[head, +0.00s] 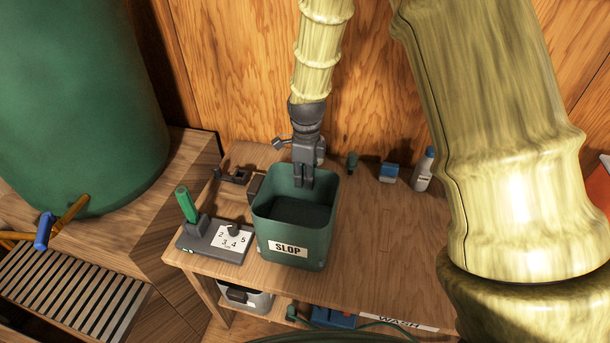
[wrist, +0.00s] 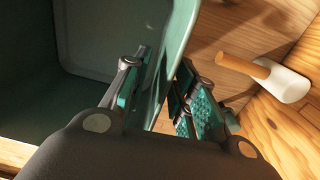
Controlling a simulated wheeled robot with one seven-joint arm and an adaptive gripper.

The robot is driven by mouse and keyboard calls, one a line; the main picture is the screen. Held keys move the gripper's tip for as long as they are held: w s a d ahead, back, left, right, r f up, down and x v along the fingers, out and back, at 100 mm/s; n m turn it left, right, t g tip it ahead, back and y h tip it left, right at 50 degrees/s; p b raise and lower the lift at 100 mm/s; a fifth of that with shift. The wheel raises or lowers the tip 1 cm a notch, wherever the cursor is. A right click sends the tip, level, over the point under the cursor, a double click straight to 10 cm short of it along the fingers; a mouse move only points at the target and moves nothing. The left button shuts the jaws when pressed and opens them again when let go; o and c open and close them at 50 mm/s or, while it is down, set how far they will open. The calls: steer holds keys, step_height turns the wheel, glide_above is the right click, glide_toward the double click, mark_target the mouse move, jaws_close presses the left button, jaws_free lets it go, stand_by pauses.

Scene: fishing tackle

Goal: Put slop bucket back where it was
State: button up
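The slop bucket (head: 290,232) is a square green bucket with a white SLOP label on its front. It looks upright at the left part of the wooden table; whether its base touches the tabletop is hard to tell. My gripper (head: 303,180) points down at its back rim. In the wrist view the bucket wall (wrist: 180,45) runs between the fingers of my gripper (wrist: 165,75), one inside the bucket and one outside. The bucket interior looks dark and empty.
A grey device with a green handle (head: 187,204) and a numbered dial (head: 234,236) stands close left of the bucket. A blue box (head: 388,173) and a white bottle (head: 424,170) stand at the back right, by the wooden wall. The tabletop (head: 375,250) right of the bucket is clear.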

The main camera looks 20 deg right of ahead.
steer(key=shift+r, duration=0.1)
step_height(320, 180, up, 12)
steer(key=b, duration=0.2)
stand_by(0.5)
steer(key=shift+w, duration=0.1)
